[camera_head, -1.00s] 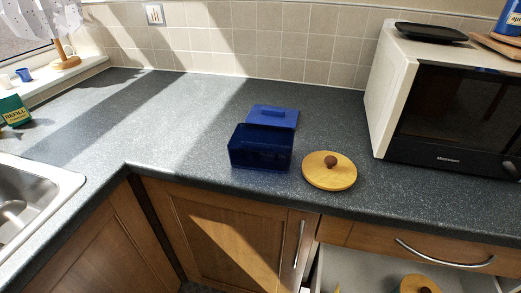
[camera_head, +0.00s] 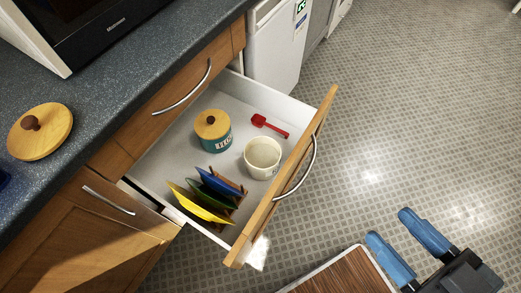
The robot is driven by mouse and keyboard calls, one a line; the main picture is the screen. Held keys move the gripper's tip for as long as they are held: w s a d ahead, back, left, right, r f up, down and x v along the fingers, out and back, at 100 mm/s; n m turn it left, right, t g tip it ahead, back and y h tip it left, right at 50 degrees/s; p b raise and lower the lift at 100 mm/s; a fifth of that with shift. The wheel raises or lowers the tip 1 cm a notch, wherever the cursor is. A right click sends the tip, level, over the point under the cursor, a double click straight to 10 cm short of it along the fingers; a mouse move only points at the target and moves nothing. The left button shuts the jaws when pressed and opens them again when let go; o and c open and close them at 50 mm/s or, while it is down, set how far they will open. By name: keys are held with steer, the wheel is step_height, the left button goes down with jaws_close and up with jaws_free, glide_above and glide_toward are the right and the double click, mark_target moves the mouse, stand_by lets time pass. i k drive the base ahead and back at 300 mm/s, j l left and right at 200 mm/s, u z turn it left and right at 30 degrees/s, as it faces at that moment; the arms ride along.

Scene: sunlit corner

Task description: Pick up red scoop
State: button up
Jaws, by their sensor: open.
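The red scoop (camera_head: 270,126) lies in the open drawer (camera_head: 167,160), toward its far right corner, with its handle pointing right and toward the drawer front. Nothing covers it. My gripper (camera_head: 393,231) shows at the lower right over the floor, outside the drawer. Its two blue fingers are spread apart with nothing between them. It is well apart from the scoop, on the other side of the drawer front.
Beside the scoop stand a cream pot (camera_head: 262,157) and a teal canister with wooden lid (camera_head: 212,130). Several coloured plates (camera_head: 207,194) stand in a rack nearer. The drawer front (camera_head: 283,178) lies between gripper and scoop. The patterned floor (camera_head: 420,110) is clear at right.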

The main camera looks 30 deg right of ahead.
mark_target(258, 120)
steer(key=i+j, duration=0.4)
steer(key=i, duration=0.15)
steer(key=i+j, duration=0.4)
steer(key=i, duration=0.15)
